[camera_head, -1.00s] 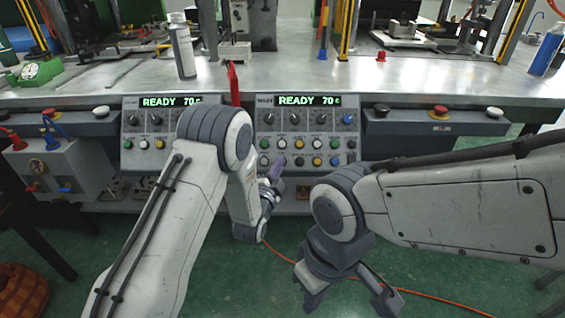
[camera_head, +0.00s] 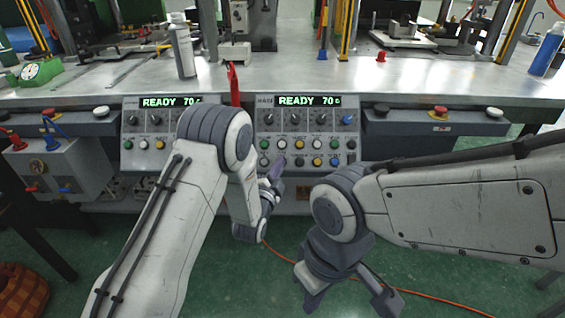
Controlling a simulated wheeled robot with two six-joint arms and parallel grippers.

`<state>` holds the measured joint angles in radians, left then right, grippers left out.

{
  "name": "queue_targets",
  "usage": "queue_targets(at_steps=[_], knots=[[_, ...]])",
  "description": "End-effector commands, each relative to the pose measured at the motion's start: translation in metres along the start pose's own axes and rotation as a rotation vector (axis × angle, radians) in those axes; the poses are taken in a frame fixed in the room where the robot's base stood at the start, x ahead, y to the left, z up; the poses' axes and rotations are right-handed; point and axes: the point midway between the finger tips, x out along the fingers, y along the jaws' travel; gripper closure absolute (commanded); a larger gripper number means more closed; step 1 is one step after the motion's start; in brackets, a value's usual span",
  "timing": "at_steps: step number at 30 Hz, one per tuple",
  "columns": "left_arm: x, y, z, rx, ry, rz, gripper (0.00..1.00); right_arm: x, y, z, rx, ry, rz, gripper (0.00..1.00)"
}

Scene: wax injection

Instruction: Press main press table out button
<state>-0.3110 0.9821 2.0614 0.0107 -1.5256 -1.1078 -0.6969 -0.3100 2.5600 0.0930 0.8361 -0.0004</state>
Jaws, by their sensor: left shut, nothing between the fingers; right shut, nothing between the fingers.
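The right control panel (camera_head: 307,118) has a green "READY 70" display, a row of knobs and two rows of small coloured buttons. Button labels are too small to read, so I cannot tell which one is the table out button. My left gripper (camera_head: 277,167) is shut and empty, with its purplish tip pointing up at the lower button row near the panel's left end. The tip is close to a pale button (camera_head: 282,159); I cannot tell if they touch. My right gripper (camera_head: 348,288) is shut and empty, low over the floor, below the panel.
A left control panel (camera_head: 155,120) is partly hidden by my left arm. A red button (camera_head: 440,112) sits on a box under the table's right edge. A white bottle (camera_head: 182,50) stands on the metal table (camera_head: 300,78). An orange cable (camera_head: 440,295) crosses the green floor.

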Motion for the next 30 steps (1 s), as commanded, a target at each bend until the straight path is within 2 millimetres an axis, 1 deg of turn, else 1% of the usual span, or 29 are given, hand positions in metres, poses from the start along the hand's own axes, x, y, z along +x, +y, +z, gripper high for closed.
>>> queue_targets(at_steps=[14, 23, 30], knots=[[0.0000, 0.0001, 0.0001, 0.000, 0.000, 0.000, 1.00, 0.0001, 0.0000, 0.0000, 0.000, 0.000, 0.000, 1.00], [0.0054, 0.0047, 0.0045, 0.000, 0.001, -0.001, 1.00, 0.0084, 0.0006, 0.0004, 0.000, 0.000, 0.000, 1.00], [0.0060, 0.0040, 0.0042, 0.000, 0.000, 0.000, 1.00, 0.0076, 0.0005, 0.0004, 0.000, 0.000, 0.000, 1.00]])
